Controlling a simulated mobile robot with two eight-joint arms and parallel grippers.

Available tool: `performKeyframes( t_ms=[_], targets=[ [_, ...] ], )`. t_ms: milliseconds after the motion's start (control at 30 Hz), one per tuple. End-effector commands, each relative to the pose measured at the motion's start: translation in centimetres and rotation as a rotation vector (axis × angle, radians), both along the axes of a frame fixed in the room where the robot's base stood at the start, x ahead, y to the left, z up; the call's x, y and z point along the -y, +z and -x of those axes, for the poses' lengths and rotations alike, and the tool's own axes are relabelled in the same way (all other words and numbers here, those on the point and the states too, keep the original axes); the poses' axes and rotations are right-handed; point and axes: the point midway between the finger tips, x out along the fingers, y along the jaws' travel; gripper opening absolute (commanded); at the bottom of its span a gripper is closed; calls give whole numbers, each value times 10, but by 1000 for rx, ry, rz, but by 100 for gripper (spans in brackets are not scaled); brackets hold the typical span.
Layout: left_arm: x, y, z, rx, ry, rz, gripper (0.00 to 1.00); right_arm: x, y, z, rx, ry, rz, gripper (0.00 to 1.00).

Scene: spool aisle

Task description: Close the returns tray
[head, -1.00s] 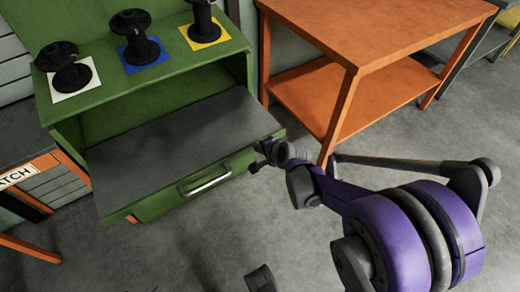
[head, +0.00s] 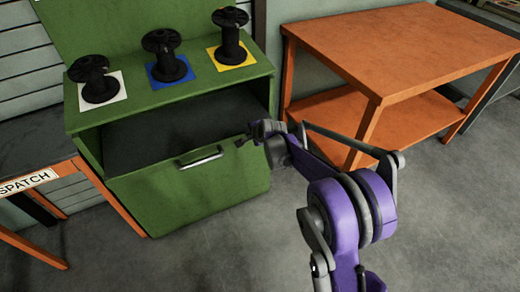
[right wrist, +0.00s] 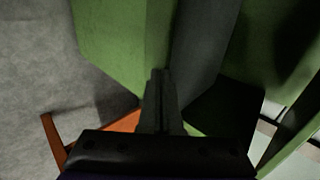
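The returns tray (head: 170,147) is a dark grey drawer in the green cabinet, with a green front (head: 200,187) and a pale bar handle (head: 200,157). My right gripper (head: 243,141) is at the right end of the tray's front edge, right of the handle. In the right wrist view its fingers (right wrist: 161,82) are together, with green panel and grey surface beyond the tips; contact is unclear. My left gripper is not in view.
Black spools stand on white, blue and yellow squares (head: 229,58) on the cabinet top (head: 130,108). An orange two-level table (head: 400,45) stands to the right. An orange-framed stand with a dispatch sign (head: 28,181) is at left. The floor in front is clear.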

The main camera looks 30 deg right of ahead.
Motion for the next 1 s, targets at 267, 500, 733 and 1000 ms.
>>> performKeyframes(
  t_ms=[267,500,733,1000],
  targets=[
    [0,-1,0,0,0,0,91,0,0,-51,0,1,1,0],
    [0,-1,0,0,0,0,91,0,0,-64,0,0,0,0],
    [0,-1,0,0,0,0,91,0,0,-65,2,-1,1,0],
    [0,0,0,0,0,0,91,1,1,-63,3,-1,1,0]
  ],
)
